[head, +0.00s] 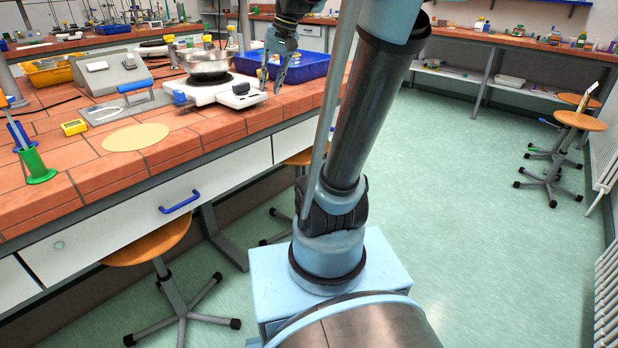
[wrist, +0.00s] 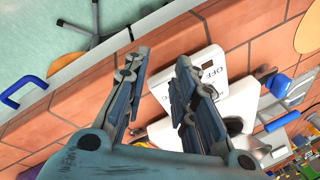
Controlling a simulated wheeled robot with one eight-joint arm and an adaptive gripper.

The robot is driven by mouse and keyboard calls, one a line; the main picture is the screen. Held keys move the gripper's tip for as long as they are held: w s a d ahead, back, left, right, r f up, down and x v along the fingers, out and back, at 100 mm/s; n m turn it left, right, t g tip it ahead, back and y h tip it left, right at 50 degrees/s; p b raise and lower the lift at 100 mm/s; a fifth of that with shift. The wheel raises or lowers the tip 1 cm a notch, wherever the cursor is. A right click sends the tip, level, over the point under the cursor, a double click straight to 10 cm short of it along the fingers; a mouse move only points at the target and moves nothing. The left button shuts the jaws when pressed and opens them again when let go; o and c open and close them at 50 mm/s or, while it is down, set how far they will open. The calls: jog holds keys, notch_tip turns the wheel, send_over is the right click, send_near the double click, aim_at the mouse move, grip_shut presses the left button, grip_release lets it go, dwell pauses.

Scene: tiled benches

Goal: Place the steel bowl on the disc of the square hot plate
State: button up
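The steel bowl (head: 205,63) is upright over the dark disc of the white square hot plate (head: 197,98) in the head view and appears to rest on it. The disc is mostly hidden under the bowl. My gripper (head: 271,84) points down just right of the hot plate, apart from the bowl. In the wrist view my gripper (wrist: 163,60) has its fingers spread with nothing between them. Beyond them is a white part marked OFF (wrist: 205,66). I cannot clearly make out the bowl in the wrist view.
A blue tray (head: 307,66) stands behind my gripper. A grey device with a blue handle (head: 112,75), a tan round mat (head: 135,137), a yellow block (head: 74,127) and a green-based stand (head: 35,168) are to the left.

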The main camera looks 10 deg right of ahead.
jog(key=s+d+f+h, duration=0.1)
jog(key=s+d+f, duration=0.2)
jog(key=s+f, duration=0.6)
jog(key=s+d+f+n+h, duration=0.1)
jog(key=s+d+f, duration=0.3)
jog(key=s+f, duration=0.6)
notch_tip(320, 180, down, 4)
jog(key=shift+s+r+t+h, duration=0.15)
jog(key=shift+t+h, duration=0.15)
jog(key=shift+h, duration=0.3)
